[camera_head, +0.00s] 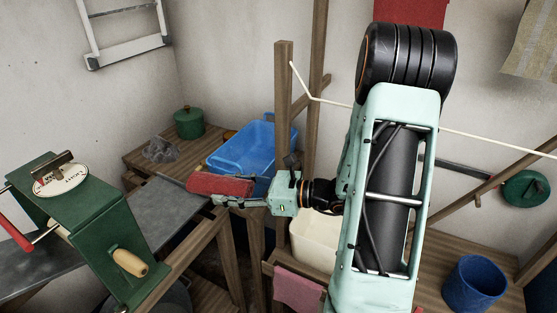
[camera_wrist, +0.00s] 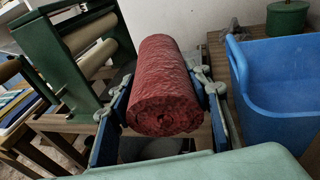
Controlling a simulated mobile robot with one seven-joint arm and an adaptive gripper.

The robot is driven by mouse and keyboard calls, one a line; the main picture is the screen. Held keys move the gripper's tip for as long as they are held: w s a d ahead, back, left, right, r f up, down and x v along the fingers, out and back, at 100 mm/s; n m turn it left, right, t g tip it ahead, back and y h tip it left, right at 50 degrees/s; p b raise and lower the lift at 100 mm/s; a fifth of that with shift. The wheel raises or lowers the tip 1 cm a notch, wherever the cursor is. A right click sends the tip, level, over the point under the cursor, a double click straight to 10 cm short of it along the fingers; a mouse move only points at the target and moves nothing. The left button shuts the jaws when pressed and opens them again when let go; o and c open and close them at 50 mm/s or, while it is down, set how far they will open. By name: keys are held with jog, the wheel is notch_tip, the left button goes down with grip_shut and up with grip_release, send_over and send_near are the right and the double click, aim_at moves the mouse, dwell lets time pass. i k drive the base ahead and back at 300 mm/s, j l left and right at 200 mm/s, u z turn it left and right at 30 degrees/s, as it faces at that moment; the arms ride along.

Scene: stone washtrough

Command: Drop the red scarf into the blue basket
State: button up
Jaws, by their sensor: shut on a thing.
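The red scarf (camera_head: 219,184) is a thick, rough-textured roll. My gripper (camera_head: 222,200) is shut on it, with a finger on either side of the roll in the wrist view (camera_wrist: 165,90). The blue basket (camera_head: 238,160) is an open tub on the wooden bench behind the scarf. In the head view the scarf overlaps the basket's lower left front edge. In the wrist view the basket (camera_wrist: 275,95) stands to the right, apart from the scarf. The basket's floor is partly hidden.
A green pot (camera_head: 188,122) and a grey crumpled cloth (camera_head: 161,150) lie left of the basket. A green mangle (camera_head: 85,225) stands at left. A wooden post (camera_head: 283,130) rises right of the basket, beside a cream tub (camera_head: 315,236). A cord (camera_head: 480,139) crosses the right side.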

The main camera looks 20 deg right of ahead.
aim_at(262, 166)
jog(key=k+l+z, duration=0.3)
jog(key=k+j+z, duration=0.15)
jog(key=k+j, duration=0.2)
jog(key=j, duration=0.2)
jog(key=k+j+z, duration=0.15)
jog(key=k+j, duration=0.25)
